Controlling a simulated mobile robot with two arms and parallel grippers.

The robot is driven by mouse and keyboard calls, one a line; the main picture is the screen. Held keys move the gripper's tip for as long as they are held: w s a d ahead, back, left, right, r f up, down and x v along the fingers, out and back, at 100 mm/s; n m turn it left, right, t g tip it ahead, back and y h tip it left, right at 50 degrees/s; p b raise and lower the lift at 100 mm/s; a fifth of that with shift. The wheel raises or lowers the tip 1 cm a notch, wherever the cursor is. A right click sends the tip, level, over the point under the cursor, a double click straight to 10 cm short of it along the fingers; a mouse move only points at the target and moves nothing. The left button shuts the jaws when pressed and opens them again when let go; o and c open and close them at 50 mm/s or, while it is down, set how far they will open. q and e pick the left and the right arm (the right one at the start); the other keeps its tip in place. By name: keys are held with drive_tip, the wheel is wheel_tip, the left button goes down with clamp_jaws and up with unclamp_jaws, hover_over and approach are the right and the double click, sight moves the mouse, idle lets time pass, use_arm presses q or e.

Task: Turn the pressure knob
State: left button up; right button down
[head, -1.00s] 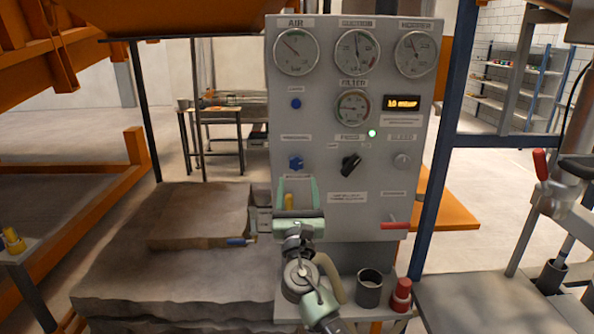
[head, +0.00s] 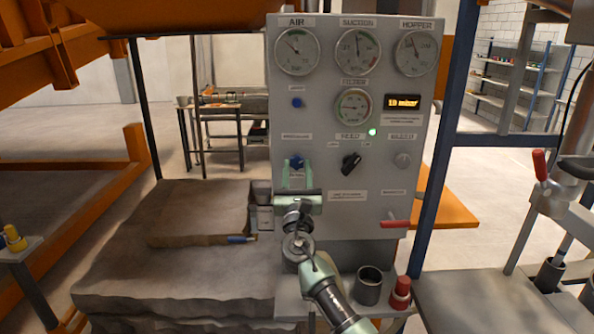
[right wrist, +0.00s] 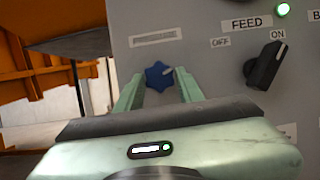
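The pressure knob is a blue lobed knob (head: 296,162) at the left of the grey control panel (head: 345,215), under a small label. It also shows in the right wrist view (right wrist: 158,76). My right gripper (head: 297,167) is open in front of it, with one green finger on each side of the knob. In the right wrist view the open fingers (right wrist: 158,82) stand left and right of the knob, with a gap to each side. I cannot tell how deep the fingertips reach around it. My left gripper is not in view.
A black feed switch (head: 350,163) and a grey knob (head: 402,160) sit right of the blue knob. Round gauges (head: 357,51) line the panel top. A red lever (head: 395,223) sticks out lower right. A grey cup (head: 368,287) and red-topped object (head: 401,293) stand below.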

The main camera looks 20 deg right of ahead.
drive_tip(key=shift+f, duration=0.1)
drive_tip(key=shift+a+f+m+h+b, duration=0.15)
drive_tip(key=shift+m+h+b, duration=0.35)
drive_tip(key=shift+m+b, duration=0.55)
drive_tip(key=m+g+h+b, duration=0.1)
drive_tip(key=m+h+b, duration=0.1)
drive_tip(key=m, duration=0.3)
drive_tip(key=shift+a+b, duration=0.15)
drive_tip(key=shift+b, duration=0.75)
drive_tip(key=m+g+b, duration=0.1)
drive_tip(key=m, duration=0.1)
drive_tip(key=m+h+b, duration=0.1)
drive_tip(key=shift+w+a+m+g+h, duration=0.1)
drive_tip(key=shift+m+g+h, duration=0.2)
drive_tip(key=shift+m+g, duration=0.1)
drive_tip(key=m+g+b, duration=0.1)
drive_tip(key=m, duration=0.1)
drive_tip(key=m+g+h+b, duration=0.1)
drive_tip(key=m, duration=0.1)
drive_tip(key=shift+a+r, duration=0.1)
drive_tip(key=shift+r, duration=0.25)
drive_tip(key=m+g, duration=0.1)
drive_tip(key=m, duration=0.2)
drive_tip(key=shift+r, duration=0.15)
drive_tip(key=shift+r+m+g, duration=0.1)
drive_tip(key=shift+m+g, duration=0.4)
drive_tip(key=shift+m, duration=0.75)
